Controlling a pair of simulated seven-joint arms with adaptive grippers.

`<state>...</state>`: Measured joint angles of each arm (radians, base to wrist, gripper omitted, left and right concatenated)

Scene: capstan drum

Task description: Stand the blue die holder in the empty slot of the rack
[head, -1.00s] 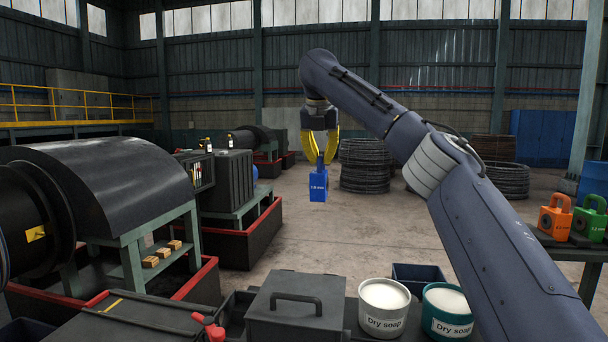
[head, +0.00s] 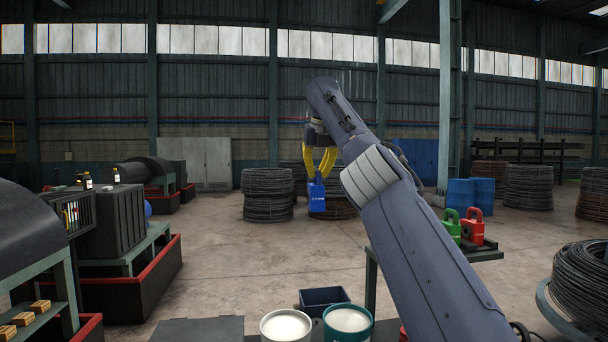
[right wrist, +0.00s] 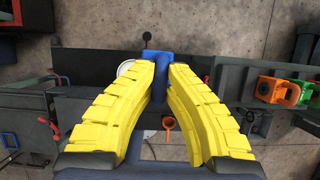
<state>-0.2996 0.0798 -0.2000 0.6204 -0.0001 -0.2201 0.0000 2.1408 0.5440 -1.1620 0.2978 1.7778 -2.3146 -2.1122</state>
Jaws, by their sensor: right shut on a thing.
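The blue die holder (head: 316,197) hangs upright from my right gripper (head: 317,174), whose yellow fingers are shut on its handle. In the right wrist view the blue holder (right wrist: 158,63) shows between the two fingertips. A green die holder (head: 450,226) and a red one (head: 474,226) stand on a dark table at the right, beyond my right arm. The right wrist view also shows an orange holder (right wrist: 275,90) beside a green one. My left gripper is out of view.
Two soap tubs, one white (head: 286,326) and one teal (head: 347,322), stand at the near edge beside a dark open bin (head: 323,299). Machines with red-edged trays fill the left. Wire coils (head: 267,195) stand on the floor behind.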

